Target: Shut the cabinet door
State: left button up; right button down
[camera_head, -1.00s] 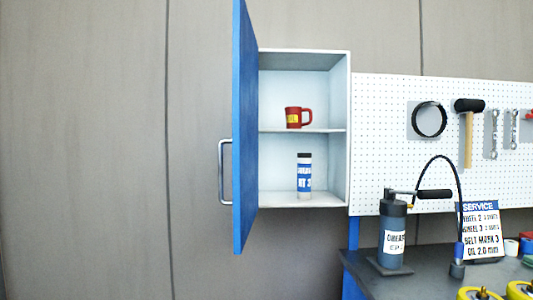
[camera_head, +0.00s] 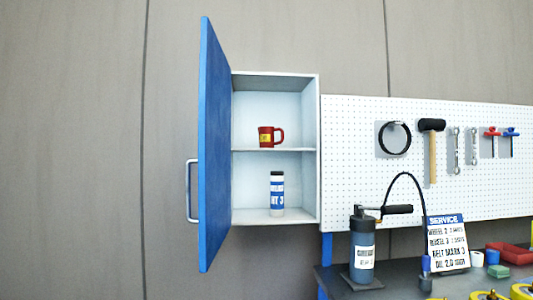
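The blue cabinet door (camera_head: 214,150) stands wide open, swung out from the left side of the white cabinet (camera_head: 318,150) on the wall. A metal handle (camera_head: 190,190) sits on the door's outer face, at its left edge. Inside, a red mug (camera_head: 266,137) stands on the middle shelf, and a white and blue bottle with a dark cap (camera_head: 277,195) stands on the bottom. Neither of my grippers shows in the head view.
A pegboard (camera_head: 350,120) with hanging tools is right of the cabinet. Below it, a dark workbench (camera_head: 400,285) holds a grease pump (camera_head: 363,250), a service sign (camera_head: 447,243) and small items. The wall left of the door is clear.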

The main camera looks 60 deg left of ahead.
aim_at(214, 221)
jog(key=k, duration=1)
jog(key=u, duration=1.65)
jog(key=i, duration=0.5)
jog(key=z, duration=0.05)
jog(key=k, duration=0.55)
jog(key=u, duration=0.25)
jog(key=i, duration=0.6)
jog(key=u, duration=0.05)
